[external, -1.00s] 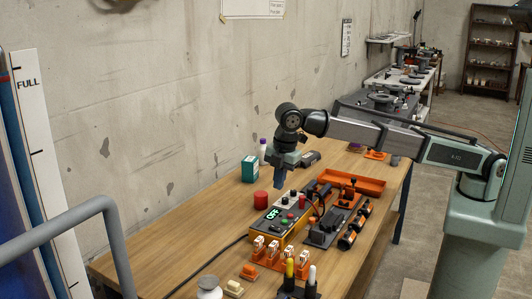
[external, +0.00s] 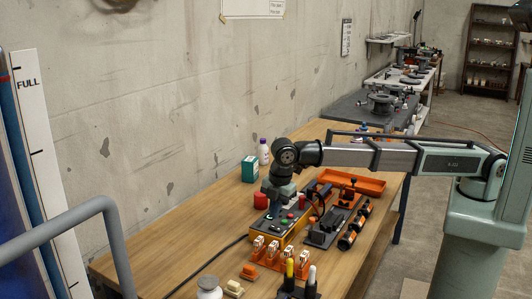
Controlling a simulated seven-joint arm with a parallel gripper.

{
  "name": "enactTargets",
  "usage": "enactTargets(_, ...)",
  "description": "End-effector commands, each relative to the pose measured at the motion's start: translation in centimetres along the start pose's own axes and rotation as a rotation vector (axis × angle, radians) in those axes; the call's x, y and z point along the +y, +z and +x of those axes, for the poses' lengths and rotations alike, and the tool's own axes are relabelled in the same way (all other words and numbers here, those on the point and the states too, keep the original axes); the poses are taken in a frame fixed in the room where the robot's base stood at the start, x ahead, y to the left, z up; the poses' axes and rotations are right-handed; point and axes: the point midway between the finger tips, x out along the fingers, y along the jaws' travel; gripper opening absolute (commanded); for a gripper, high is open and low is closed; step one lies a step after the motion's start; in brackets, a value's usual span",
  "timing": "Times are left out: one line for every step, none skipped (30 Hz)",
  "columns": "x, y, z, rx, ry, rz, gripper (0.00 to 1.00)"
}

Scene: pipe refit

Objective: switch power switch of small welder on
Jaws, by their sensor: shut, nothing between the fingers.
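The small welder (external: 265,229) is a yellow and dark box on the wooden table, with red and green buttons on its sloped top. My gripper (external: 272,208) is shut and empty, pointing down over the left part of the welder's top panel. Its fingers are at or just above the panel; I cannot tell whether they touch it. My gripper and wrist hide part of the top, including most of the display. The power switch cannot be made out in this view.
Orange clips (external: 258,253) stand in front of the welder. A black tool rack and an orange tray (external: 362,183) lie to its right.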

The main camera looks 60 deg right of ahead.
Motion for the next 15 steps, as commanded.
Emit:
enactTargets(0.0,0.0,0.8,-0.002,-0.002,0.0,0.0)
enactTargets(0.0,0.0,1.1,-0.001,-0.002,0.0,0.0)
enactTargets(0.0,0.0,1.6,-0.001,-0.001,0.0,0.0)
enactTargets(0.0,0.0,1.8,0.0,-0.001,0.0,0.0)
enactTargets(0.0,0.0,2.1,0.0,0.0,0.0,0.0)
enactTargets(0.0,0.0,2.4,0.0,-0.001,0.0,0.0)
enactTargets(0.0,0.0,2.6,-0.001,-0.001,0.0,0.0)
enactTargets(0.0,0.0,2.8,-0.001,-0.001,0.0,0.0)
enactTargets(0.0,0.0,3.0,-0.001,-0.001,0.0,0.0)
enactTargets(0.0,0.0,3.1,-0.001,-0.001,0.0,0.0)
enactTargets(0.0,0.0,3.2,-0.001,-0.001,0.0,0.0)
enactTargets(0.0,0.0,3.3,0.0,-0.001,0.0,0.0)
enactTargets(0.0,0.0,3.3,0.0,0.0,0.0,0.0)
enactTargets(0.0,0.0,3.3,0.0,0.0,0.0,0.0)
enactTargets(0.0,0.0,3.3,0.0,0.0,0.0,0.0)
